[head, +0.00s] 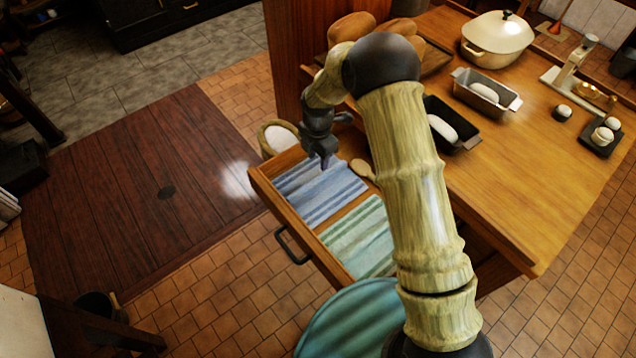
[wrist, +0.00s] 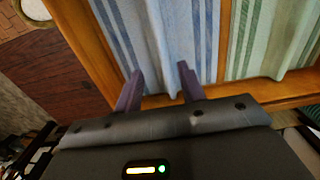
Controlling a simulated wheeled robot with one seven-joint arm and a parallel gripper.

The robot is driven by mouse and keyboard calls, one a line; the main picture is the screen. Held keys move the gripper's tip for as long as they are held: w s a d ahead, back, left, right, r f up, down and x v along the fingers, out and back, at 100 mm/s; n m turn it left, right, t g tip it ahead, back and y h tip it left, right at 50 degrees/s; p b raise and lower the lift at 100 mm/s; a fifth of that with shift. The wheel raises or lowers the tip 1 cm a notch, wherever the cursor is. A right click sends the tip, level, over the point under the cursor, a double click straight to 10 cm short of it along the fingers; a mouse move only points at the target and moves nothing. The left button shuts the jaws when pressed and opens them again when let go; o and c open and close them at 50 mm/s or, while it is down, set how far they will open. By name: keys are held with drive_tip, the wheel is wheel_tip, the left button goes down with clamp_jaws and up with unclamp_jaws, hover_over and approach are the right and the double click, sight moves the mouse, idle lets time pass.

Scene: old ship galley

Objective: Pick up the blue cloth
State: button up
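The blue cloth (head: 312,193) has blue and white stripes and lies flat in the left part of an open wooden drawer (head: 262,187). A green striped cloth (head: 362,240) lies beside it, past a wooden divider. My gripper (head: 325,163) is above the far part of the blue cloth in the head view. In the wrist view, my gripper (wrist: 160,82) has its two fingers apart with nothing between them. The blue cloth (wrist: 172,40) fills the view just beyond the fingertips. Whether the fingertips touch it I cannot tell.
A wooden counter (head: 530,180) stands right of the drawer, with loaf pans (head: 487,92), a white pot (head: 496,38) and a scale on it. A wooden spoon (head: 362,169) lies by the drawer's far side. A basket (head: 279,137) stands behind the drawer.

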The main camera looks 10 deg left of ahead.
hover_over(318, 179)
drive_tip(key=f, duration=0.2)
drive_tip(key=w+f, duration=0.1)
drive_tip(key=f, duration=0.1)
drive_tip(key=shift+a+p, duration=0.1)
drive_tip(key=shift+p, duration=0.2)
drive_tip(key=shift+s+f, duration=0.1)
drive_tip(key=shift+f, duration=0.05)
drive_tip(key=shift+s+f, duration=0.15)
drive_tip(key=shift+f, duration=0.2)
drive_tip(key=shift+s+f+p, duration=0.2)
drive_tip(key=shift+f+p, duration=0.6)
drive_tip(key=shift+f, duration=1.35)
drive_tip(key=shift+c, duration=0.2)
clamp_jaws()
